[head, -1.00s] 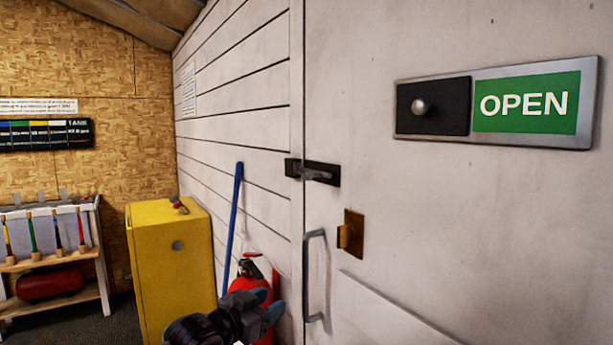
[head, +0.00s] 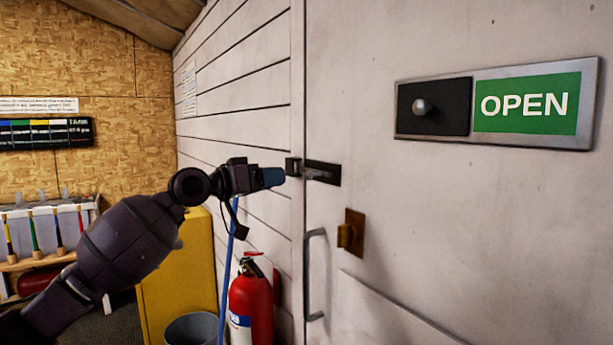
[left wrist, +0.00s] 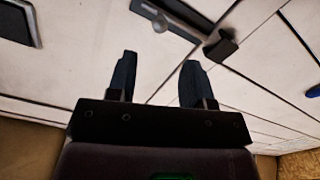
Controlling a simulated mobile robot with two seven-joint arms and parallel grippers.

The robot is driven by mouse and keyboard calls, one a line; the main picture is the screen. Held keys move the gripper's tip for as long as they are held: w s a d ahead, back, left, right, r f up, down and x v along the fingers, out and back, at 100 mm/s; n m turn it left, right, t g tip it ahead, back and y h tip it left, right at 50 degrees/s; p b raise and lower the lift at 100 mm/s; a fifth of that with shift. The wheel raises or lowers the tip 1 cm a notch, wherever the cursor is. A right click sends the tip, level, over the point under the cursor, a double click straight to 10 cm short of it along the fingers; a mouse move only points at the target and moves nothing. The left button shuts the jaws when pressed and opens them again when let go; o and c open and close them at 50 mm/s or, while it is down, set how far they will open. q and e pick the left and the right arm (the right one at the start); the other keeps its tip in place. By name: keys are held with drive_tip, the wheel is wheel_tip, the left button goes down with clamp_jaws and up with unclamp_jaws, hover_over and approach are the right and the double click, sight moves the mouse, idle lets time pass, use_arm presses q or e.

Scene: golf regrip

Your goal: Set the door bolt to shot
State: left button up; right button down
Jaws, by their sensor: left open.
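The door bolt (head: 322,173) is a dark plate with a grey bar on the pale door, near its left edge. Its dark keeper (head: 293,167) sits just left, on the frame side. My left gripper (head: 275,177) is raised at the keeper's left, with blue-tipped fingers pointing right; contact is unclear. In the left wrist view the left gripper (left wrist: 157,62) is open and empty, and the keeper (left wrist: 222,47) lies beyond the fingers at upper right. My right gripper is not in view.
A brass latch (head: 350,233) and grey pull handle (head: 315,275) are below the bolt. A sliding sign (head: 525,104) reads OPEN. A yellow cabinet (head: 178,275), blue pole (head: 228,280), red extinguisher (head: 252,302) and grey bucket (head: 191,329) stand at left, below my arm.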

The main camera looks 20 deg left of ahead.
sight(307, 175)
use_arm(q)
drive_tip(key=x, duration=0.9)
drive_tip(key=shift+w+d, duration=0.2)
clamp_jaws()
